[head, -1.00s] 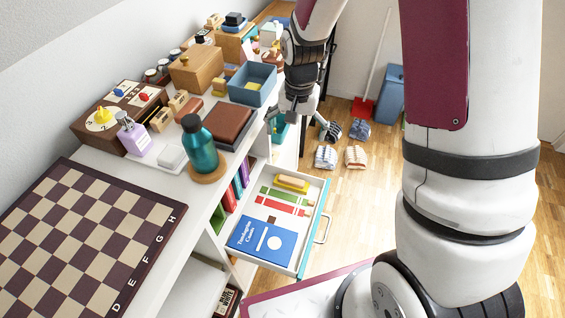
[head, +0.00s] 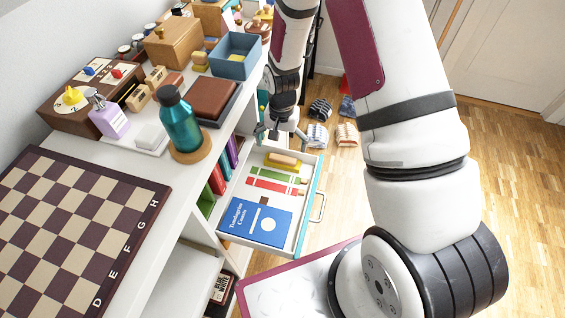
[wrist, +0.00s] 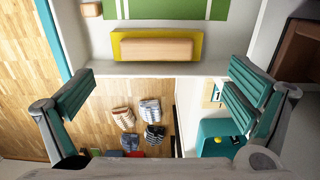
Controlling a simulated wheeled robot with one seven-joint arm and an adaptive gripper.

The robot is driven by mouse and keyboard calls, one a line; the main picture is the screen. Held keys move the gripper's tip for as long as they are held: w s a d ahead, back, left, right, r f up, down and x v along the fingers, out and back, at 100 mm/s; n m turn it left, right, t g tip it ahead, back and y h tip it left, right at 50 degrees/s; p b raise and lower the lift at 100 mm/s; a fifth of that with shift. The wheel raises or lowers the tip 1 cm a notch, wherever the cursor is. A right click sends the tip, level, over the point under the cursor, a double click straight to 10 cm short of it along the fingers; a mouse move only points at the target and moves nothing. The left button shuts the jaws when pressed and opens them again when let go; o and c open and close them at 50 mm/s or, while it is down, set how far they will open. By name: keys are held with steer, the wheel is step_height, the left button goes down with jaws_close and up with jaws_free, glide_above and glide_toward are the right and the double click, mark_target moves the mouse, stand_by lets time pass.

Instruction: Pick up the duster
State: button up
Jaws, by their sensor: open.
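The duster, a tan wooden block on a yellow pad, lies at the far end of the open drawer (head: 298,232). It shows in the head view (head: 283,161) and at the top middle of the wrist view (wrist: 155,47). My gripper (head: 280,135) is above the drawer's far end in the head view, close to the duster. In the wrist view my gripper (wrist: 162,92) has its two teal-padded fingers wide apart, with nothing between them. The duster is ahead of the fingers and apart from them.
Green and red strips (head: 272,178) and a blue book (head: 256,221) lie in the drawer. The cabinet top holds a chessboard (head: 85,215), a teal bottle (head: 180,125) and a blue bin (head: 236,58). Shoes (head: 318,136) stand on the floor beyond the drawer.

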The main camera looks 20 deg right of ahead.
mark_target(283, 158)
steer(key=shift+s+f+b, duration=0.2)
steer(key=shift+f+b, duration=0.25)
steer(key=shift+f, duration=0.9)
steer(key=shift+s+f+b, duration=0.15)
steer(key=shift+f+b, duration=0.25)
steer(key=shift+f, duration=0.95)
steer(key=c, duration=1.3)
